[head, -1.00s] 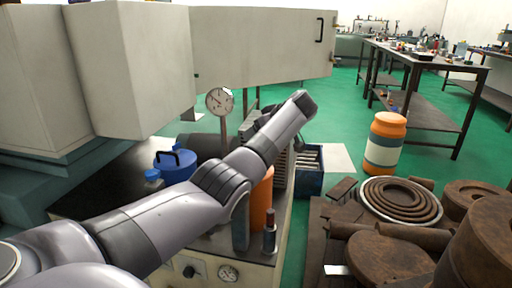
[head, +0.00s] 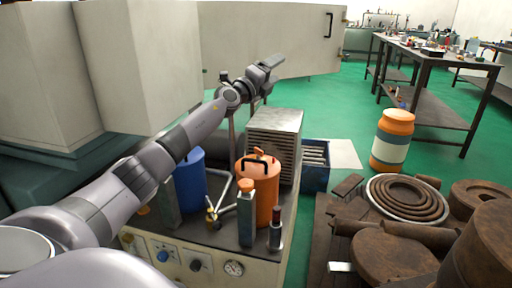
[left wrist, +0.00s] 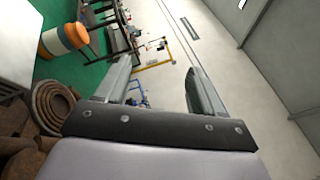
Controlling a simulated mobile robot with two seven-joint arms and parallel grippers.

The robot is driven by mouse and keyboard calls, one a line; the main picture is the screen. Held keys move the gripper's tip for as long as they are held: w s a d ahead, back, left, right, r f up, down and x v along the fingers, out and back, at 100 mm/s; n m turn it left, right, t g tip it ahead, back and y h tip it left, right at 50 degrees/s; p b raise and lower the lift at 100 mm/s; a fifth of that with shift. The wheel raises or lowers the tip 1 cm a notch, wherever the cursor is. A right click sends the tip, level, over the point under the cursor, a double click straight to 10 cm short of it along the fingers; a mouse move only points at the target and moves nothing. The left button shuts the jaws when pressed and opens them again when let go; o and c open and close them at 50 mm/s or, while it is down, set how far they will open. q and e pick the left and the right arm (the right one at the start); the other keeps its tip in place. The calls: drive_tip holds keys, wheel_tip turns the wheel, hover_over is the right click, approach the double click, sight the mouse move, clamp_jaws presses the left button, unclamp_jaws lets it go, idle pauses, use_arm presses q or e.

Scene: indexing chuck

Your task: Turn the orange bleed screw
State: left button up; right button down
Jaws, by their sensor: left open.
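An orange canister (head: 262,200) with a black handle stands on the machine bench. In front of it is a grey upright block (head: 246,222) with a small orange cap (head: 245,185) on top; I cannot tell for sure whether this cap is the bleed screw. My left gripper (head: 272,62) is raised high above and behind the bench, well apart from the canister and the cap. In the left wrist view its two fingers (left wrist: 158,82) stand apart with nothing between them. My right gripper is not in view.
A blue canister (head: 190,182), a brass fitting (head: 211,214) and a finned metal box (head: 275,140) crowd the bench. A gauge and knobs are on the front panel (head: 200,262). Rusty parts (head: 385,262) lie at right. A large cream cabinet (head: 270,38) stands behind.

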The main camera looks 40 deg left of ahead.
use_arm(q)
drive_tip(key=s+d+f+m+g+h, duration=0.2)
drive_tip(key=s+f+m+g+h, duration=0.15)
drive_tip(key=f+m+g, duration=0.4)
drive_tip(key=m+g+y, duration=0.2)
drive_tip(key=m+g, duration=0.2)
drive_tip(key=m, duration=0.3)
approach(258, 149)
drive_tip(key=shift+w+d+f+p, duration=0.1)
drive_tip(key=shift+w+f+p, duration=0.3)
drive_tip(key=shift+w, duration=0.3)
drive_tip(key=shift+f, duration=0.25)
drive_tip(key=shift+b+x, duration=0.4)
drive_tip(key=shift+x, duration=2.95)
